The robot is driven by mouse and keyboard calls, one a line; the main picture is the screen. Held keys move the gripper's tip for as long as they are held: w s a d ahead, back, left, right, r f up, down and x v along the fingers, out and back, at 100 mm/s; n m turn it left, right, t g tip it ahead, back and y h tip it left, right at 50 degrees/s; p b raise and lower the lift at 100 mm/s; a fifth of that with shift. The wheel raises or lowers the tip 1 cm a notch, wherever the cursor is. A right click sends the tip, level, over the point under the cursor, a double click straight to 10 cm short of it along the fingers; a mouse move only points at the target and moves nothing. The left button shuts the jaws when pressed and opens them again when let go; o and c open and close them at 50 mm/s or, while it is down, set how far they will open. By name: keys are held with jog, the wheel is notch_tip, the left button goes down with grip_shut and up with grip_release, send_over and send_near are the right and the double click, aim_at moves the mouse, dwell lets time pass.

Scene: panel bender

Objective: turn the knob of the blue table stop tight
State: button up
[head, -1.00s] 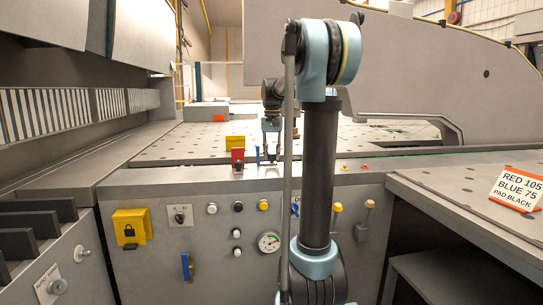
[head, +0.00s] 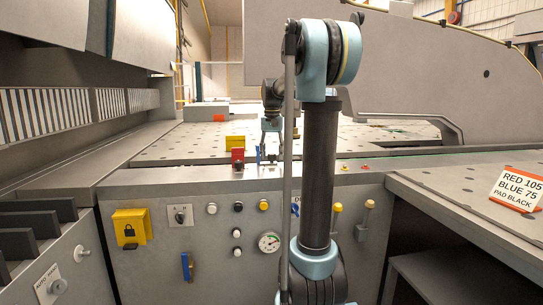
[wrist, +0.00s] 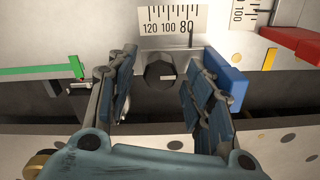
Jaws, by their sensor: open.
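The blue table stop (wrist: 227,80) shows in the wrist view as a blue block right of a black hexagonal knob (wrist: 159,75). In the head view the blue stop (head: 258,154) is a thin blue strip beside my gripper. My gripper (wrist: 166,70) is open, with one blue-padded finger on each side of the knob. Gaps show on both sides of the knob. Its right finger overlaps the blue block in the picture; I cannot tell whether they touch. A white scale (wrist: 168,20) marked 120, 100, 80 lies just beyond the knob.
A red stop (wrist: 293,45) with a yellow pointer (wrist: 270,58) lies to the right in the wrist view. A green strip (wrist: 40,73) lies to the left. A sign (head: 517,188) reads RED 105, BLUE 75, PAD BLACK. The perforated table beyond is largely clear.

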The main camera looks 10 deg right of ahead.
aim_at(272, 154)
notch_tip(272, 154, up, 12)
dwell(0.6)
jog(key=shift+f, duration=0.1)
